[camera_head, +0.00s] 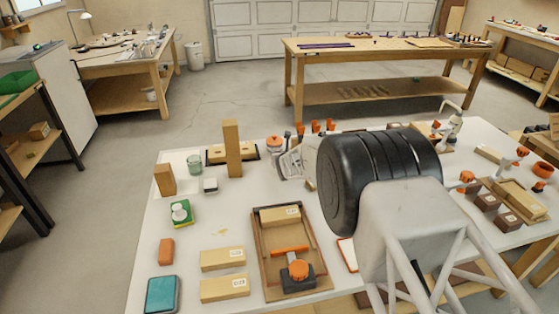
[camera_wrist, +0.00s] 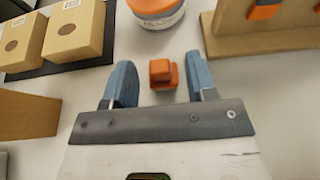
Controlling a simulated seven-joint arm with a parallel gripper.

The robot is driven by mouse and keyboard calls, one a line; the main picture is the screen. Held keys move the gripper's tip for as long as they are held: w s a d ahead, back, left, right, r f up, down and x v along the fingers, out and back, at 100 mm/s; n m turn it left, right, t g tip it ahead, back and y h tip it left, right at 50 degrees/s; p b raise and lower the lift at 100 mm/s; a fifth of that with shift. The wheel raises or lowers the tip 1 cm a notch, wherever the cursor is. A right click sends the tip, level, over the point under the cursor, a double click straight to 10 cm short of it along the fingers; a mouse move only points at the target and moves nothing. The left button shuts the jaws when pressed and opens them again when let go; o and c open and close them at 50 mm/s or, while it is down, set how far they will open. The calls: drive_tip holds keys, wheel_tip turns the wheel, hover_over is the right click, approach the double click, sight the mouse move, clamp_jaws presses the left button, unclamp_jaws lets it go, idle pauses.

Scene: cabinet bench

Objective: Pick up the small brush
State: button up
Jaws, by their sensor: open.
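My gripper (camera_wrist: 158,62) is open, its two blue-grey fingers apart. A small orange object (camera_wrist: 163,74) lies on the white bench top between and just below the fingers in the wrist view, with bare surface showing on both sides. Its shape is blocky from above, and I cannot tell for certain that it is the small brush; no bristles show. In the head view my gripper (camera_head: 287,165) is partly hidden by my arm, near the orange-lidded jar, and the small orange object is not distinguishable there.
The orange-lidded jar (camera_wrist: 152,10) stands just beyond the fingers. A wooden stand with orange-handled tools (camera_wrist: 262,35) is at right. A dark tray (camera_wrist: 15,70) holds wooden blocks (camera_wrist: 72,28) at left. A tall wooden block (camera_head: 232,148) stands near the jar.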

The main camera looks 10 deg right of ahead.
idle(0.5)
drive_tip(key=c, duration=0.8)
drive_tip(key=shift+o, duration=0.2)
drive_tip(key=shift+r, duration=0.1)
drive_tip(key=shift+r, duration=1.7)
drive_tip(key=s, duration=0.5)
drive_tip(key=s+r, duration=0.1)
drive_tip(key=s, duration=1)
drive_tip(key=shift+a+r, duration=0.15)
drive_tip(key=shift+a, duration=0.05)
